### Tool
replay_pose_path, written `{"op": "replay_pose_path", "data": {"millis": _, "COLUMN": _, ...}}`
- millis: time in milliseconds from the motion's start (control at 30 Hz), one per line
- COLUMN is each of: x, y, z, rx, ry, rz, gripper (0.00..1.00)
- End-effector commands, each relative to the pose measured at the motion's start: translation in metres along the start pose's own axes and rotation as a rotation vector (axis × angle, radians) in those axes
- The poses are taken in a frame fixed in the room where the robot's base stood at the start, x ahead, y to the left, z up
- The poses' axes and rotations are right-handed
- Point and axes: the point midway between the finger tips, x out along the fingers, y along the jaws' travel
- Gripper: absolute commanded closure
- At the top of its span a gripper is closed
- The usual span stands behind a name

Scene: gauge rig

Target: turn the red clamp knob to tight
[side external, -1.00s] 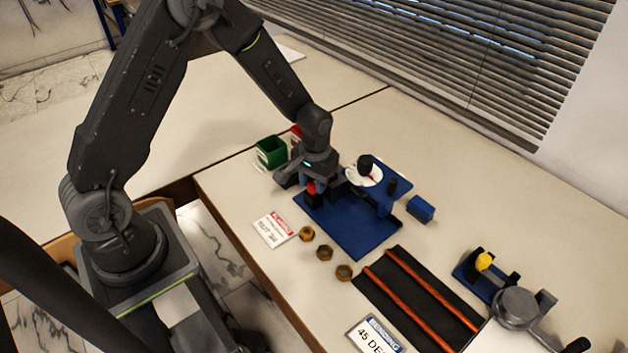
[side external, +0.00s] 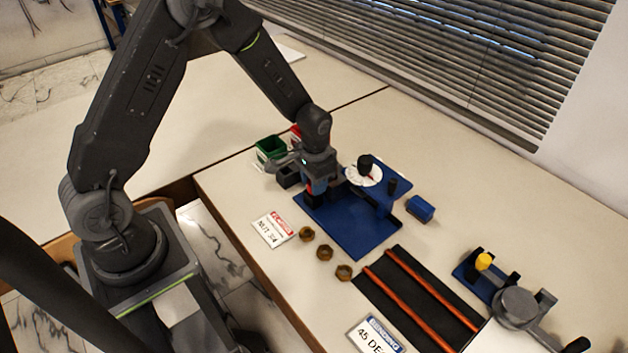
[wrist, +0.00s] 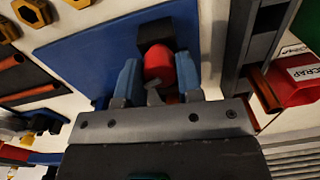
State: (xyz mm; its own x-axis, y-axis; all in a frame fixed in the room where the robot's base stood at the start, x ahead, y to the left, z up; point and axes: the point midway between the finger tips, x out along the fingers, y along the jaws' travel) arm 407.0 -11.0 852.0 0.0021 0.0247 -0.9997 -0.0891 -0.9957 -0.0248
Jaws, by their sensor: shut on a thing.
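The red clamp knob (wrist: 159,66) sits against a black block (wrist: 155,35) on the blue rig plate (wrist: 85,60) in the wrist view. My gripper (wrist: 158,75) is shut on the knob, with one blue finger on each side of it. In the side view my gripper (side external: 317,190) points down at the left end of the blue plate (side external: 352,237) and hides the knob. A white dial (side external: 363,176) with a red needle and a black top stands on the rig beside my gripper.
A green bin (side external: 270,149) and a red scrap bin (wrist: 292,84) stand close by. Several brass nuts (side external: 325,252) and a sign (side external: 274,229) lie in front. A blue block (side external: 420,209) is to the right. A black mat (side external: 391,317) carries two orange rods.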

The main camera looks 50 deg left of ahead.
Motion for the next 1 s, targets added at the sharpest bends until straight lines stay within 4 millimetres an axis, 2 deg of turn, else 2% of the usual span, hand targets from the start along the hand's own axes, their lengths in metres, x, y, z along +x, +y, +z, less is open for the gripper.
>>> {"op": "replay_pose_path", "data": {"millis": 400, "x": -0.0011, "y": 0.0002, "z": -0.0001, "rx": 0.226, "ry": 0.007, "rz": -0.001, "gripper": 0.90}}
{"op": "replay_pose_path", "data": {"millis": 1000, "x": -0.0013, "y": 0.0003, "z": -0.0002, "rx": 0.267, "ry": 0.008, "rz": -0.001, "gripper": 0.90}}
